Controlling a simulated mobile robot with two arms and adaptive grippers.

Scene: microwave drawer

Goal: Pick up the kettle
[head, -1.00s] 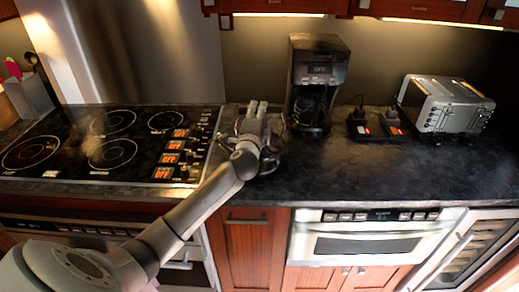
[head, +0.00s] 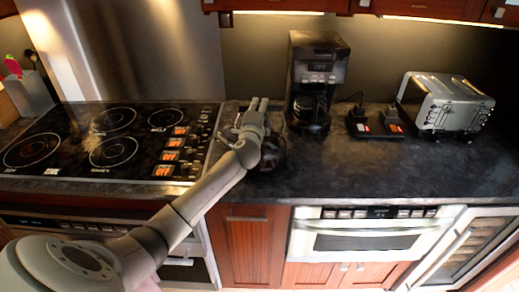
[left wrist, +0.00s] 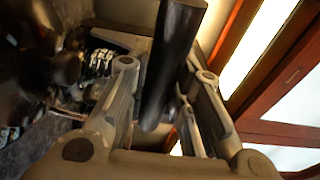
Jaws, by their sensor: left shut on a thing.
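The kettle (head: 273,156) is a dark, rounded shape on the counter between the cooktop and the coffee maker, mostly hidden behind my left gripper and forearm in the head view. My left gripper (head: 258,104) is over it, its fingers close together and pointing toward the back wall. In the left wrist view a thick black bar, which looks like the kettle's handle (left wrist: 172,60), runs between the fingers of my left gripper (left wrist: 165,85). The gripper is shut on it. The kettle appears to be at counter level; whether it touches the counter cannot be told. My right gripper is not in view.
A black coffee maker (head: 314,85) stands just right of the kettle. Two small dark devices (head: 376,122) and a silver toaster (head: 446,103) are further right. The cooktop (head: 115,142) lies left. The front right counter (head: 390,170) is clear.

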